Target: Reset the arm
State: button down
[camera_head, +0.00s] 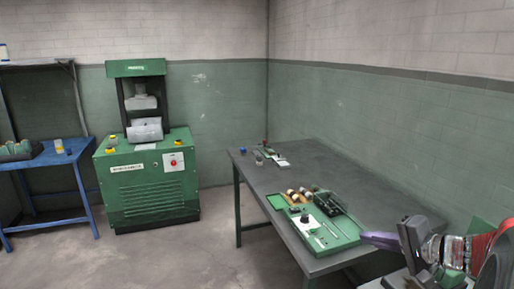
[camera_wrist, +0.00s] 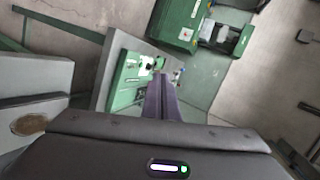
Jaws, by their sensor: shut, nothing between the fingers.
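My arm (camera_head: 470,252) reaches in from the right edge of the head view, over the near right end of the grey table. My gripper (camera_head: 375,239) is a pair of purple-grey fingers pointing left, beside the near corner of the green tray. In the wrist view my gripper (camera_wrist: 161,80) shows its two fingers pressed together with nothing between them. The fingers stand in front of the tray and hide part of it.
The grey table (camera_head: 375,195) carries the green tray (camera_head: 335,238) with small parts and a small item group (camera_head: 268,157) at its far end. A green machine (camera_head: 150,180) stands at the back, a blue table (camera_head: 50,158) at left. Floor between them is clear.

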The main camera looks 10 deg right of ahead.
jog(key=a+f+n+g+y, duration=0.1)
jog(key=a+n+g, duration=0.2)
jog(key=a, duration=0.8)
jog(key=s+a+f+n+g+h, duration=0.2)
jog(key=s+a+n+h, duration=0.3)
jog(key=s+a+n, duration=0.5)
jog(key=shift+s+a+g, duration=0.8)
jog(key=shift+s+a, duration=1.15)
jog(key=shift+a, duration=0.85)
